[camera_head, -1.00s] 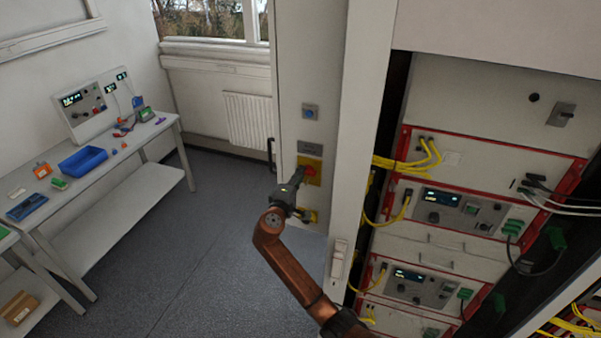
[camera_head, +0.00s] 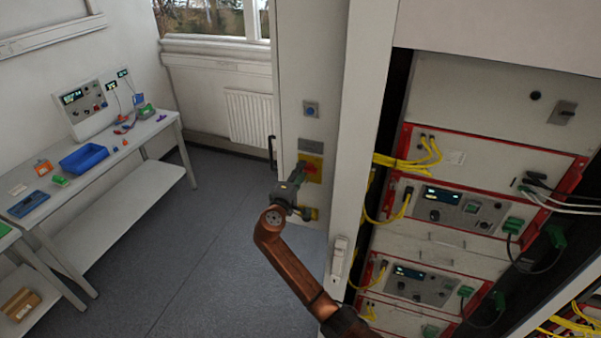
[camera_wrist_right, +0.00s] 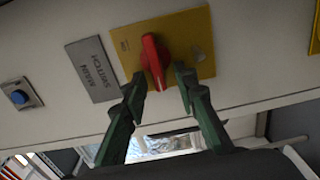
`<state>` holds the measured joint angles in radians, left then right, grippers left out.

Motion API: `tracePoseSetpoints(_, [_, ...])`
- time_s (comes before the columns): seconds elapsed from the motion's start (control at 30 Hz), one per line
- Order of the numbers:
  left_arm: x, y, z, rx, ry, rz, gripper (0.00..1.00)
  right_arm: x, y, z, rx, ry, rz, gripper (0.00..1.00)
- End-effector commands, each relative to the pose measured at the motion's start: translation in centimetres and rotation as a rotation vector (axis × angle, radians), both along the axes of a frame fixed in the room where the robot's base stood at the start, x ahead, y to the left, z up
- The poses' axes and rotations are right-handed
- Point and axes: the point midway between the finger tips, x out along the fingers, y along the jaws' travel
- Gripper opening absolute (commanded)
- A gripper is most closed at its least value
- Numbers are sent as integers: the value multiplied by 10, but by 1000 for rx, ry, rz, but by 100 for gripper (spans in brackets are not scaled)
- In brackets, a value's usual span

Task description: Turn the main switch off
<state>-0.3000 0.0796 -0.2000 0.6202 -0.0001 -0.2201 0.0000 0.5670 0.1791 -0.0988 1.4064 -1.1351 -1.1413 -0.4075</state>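The main switch is a red rotary knob (camera_wrist_right: 154,62) on a yellow plate (camera_wrist_right: 196,30), fixed to a light cabinet panel. A grey label reading "MAIN SWITCH" (camera_wrist_right: 92,70) is beside the plate. In the head view the yellow plate (camera_head: 314,169) is partly hidden by my right gripper (camera_head: 297,172). In the right wrist view my right gripper (camera_wrist_right: 162,78) is open, its green fingertips on either side of the knob's lower end. Whether they touch it cannot be told. My left gripper is not in view.
A blue push button (camera_head: 311,110) sits above the switch on the panel. To the right is an open rack with yellow cables (camera_head: 410,160) and red-edged units. A bench with a blue tray (camera_head: 84,157) stands at the left. The floor between is clear.

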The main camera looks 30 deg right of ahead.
Motion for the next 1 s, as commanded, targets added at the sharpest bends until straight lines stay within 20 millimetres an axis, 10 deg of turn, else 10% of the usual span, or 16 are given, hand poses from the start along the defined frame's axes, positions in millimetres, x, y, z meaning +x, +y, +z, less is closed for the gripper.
tracePoseSetpoints(1.0, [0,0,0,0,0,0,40,-78,92,0,0,0,1,27])
